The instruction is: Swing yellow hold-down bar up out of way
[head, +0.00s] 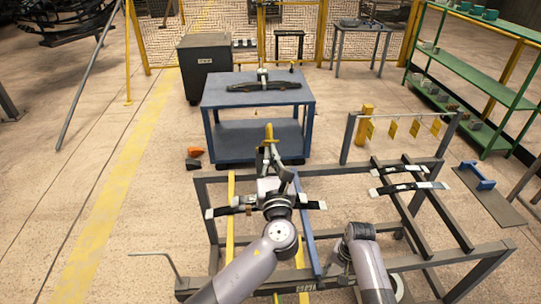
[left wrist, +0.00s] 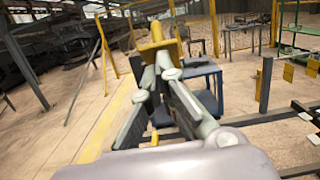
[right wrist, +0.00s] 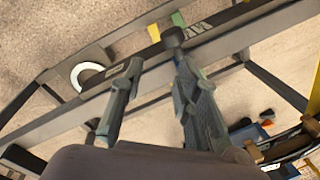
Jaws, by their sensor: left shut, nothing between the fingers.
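A yellow piece (head: 268,134), which looks like the upper end of the hold-down bar, stands up just past the tips of my left gripper (head: 270,158). In the left wrist view this yellow end (left wrist: 157,42) shows right beyond the left fingertips (left wrist: 160,68); I cannot tell whether they touch. My left fingers are closed with nothing between them, above the dark rack frame (head: 205,187). The rest of the bar is hidden behind my gripper and arm. My right gripper (head: 340,268) is low at the front of the rack; its fingers (right wrist: 153,52) are apart and empty.
Leaf springs lie across the rack, one under my left wrist (head: 232,210) and others on the right (head: 408,188). A blue table (head: 218,102) with a dark spring stands behind. A post with yellow tags (head: 392,128) is at the right, green shelves (head: 470,75) farther off. Open floor lies left.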

